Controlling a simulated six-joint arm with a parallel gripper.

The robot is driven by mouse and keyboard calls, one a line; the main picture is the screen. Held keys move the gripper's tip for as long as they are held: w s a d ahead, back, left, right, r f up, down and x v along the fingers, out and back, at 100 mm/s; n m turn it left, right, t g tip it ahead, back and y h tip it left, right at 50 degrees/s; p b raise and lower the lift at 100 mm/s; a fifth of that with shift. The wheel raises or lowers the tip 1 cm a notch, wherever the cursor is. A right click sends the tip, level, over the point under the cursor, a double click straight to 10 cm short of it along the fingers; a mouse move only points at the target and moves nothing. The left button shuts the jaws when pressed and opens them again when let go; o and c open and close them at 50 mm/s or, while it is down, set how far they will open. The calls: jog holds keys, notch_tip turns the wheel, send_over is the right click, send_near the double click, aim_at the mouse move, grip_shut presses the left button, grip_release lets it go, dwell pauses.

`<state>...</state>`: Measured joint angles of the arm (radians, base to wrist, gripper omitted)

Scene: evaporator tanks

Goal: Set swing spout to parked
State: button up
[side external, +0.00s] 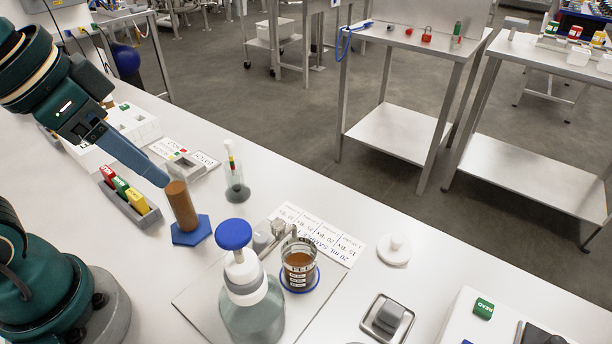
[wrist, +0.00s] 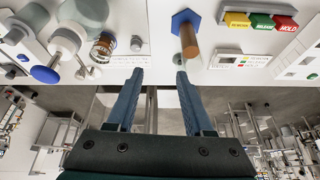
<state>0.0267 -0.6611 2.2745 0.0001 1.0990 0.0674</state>
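The likely swing spout is a small grey metal fitting (side external: 265,238) with a rounded knob. It stands on a pale plate between the blue-capped pump bottle (side external: 250,285) and the beaker of brown liquid (side external: 299,268). Its spout direction is too small to tell. The fitting also shows in the wrist view (wrist: 136,43). My gripper (wrist: 157,72) is open, with nothing between its blue fingers. In the side view its fingertips (side external: 164,182) are near the top of a brown cylinder on a blue hexagonal base (side external: 190,231); contact cannot be told.
A rack of red, green and yellow labelled blocks (side external: 130,200) lies left of the cylinder. A clear tube with coloured bands (side external: 235,180) stands behind. A labelled card (side external: 318,236) lies behind the beaker. A white knobbed disc (side external: 393,251) lies right, with bare table around it.

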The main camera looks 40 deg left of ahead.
jog(key=w+d+r+m+g, duration=0.2)
jog(key=w+d+r+m, duration=0.1)
jog(key=d+r, duration=0.1)
jog(key=m+g, duration=0.3)
jog(key=m, duration=0.2)
send_over(278, 223)
notch_tip(278, 223, down, 3)
jog(key=shift+w+a+r, duration=0.15)
jog(key=shift+r, duration=0.05)
jog(key=shift+s+d+f, duration=0.2)
jog(key=shift+d+f, duration=0.05)
jog(key=shift+f, duration=2.5)
grip_shut()
